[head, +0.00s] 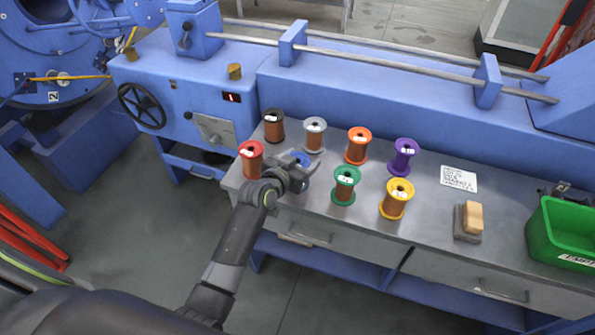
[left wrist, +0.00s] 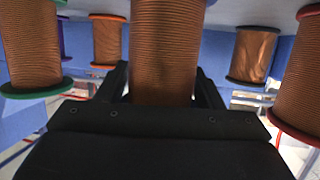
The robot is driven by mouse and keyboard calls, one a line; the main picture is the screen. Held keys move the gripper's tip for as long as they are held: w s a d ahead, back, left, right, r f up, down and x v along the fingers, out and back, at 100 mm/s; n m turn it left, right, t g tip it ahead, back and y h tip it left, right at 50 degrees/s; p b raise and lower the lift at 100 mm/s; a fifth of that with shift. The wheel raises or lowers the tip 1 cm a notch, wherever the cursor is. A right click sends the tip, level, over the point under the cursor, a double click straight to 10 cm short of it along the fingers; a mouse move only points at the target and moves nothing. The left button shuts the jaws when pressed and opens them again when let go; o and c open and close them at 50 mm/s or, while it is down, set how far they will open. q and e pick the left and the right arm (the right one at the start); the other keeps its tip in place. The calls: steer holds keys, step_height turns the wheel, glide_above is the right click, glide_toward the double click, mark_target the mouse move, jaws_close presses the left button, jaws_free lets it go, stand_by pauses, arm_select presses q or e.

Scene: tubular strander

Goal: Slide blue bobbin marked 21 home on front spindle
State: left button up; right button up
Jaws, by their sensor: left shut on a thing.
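The blue bobbin (head: 301,158) stands at the front of the grey bench top, mostly hidden by my left gripper (head: 297,170). Only part of its blue flange shows in the head view, and I cannot read its number. In the left wrist view its copper winding (left wrist: 165,45) stands between the two black fingers of my left gripper (left wrist: 163,88), which is shut on it. I cannot tell whether it touches the bench. My right gripper is not in view. I cannot pick out the front spindle for certain; the blue strander (head: 60,50) is at the far left.
A white card (head: 459,179), a sponge-like block (head: 472,217) and a green bin (head: 560,235) are right.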

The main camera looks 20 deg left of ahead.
arm_select(q)
steer(key=shift+r, duration=0.15)
step_height(320, 180, up, 10)
steer(key=shift+f+p, duration=0.1)
steer(key=shift+p, duration=0.65)
steer(key=shift+r+p, duration=2.6)
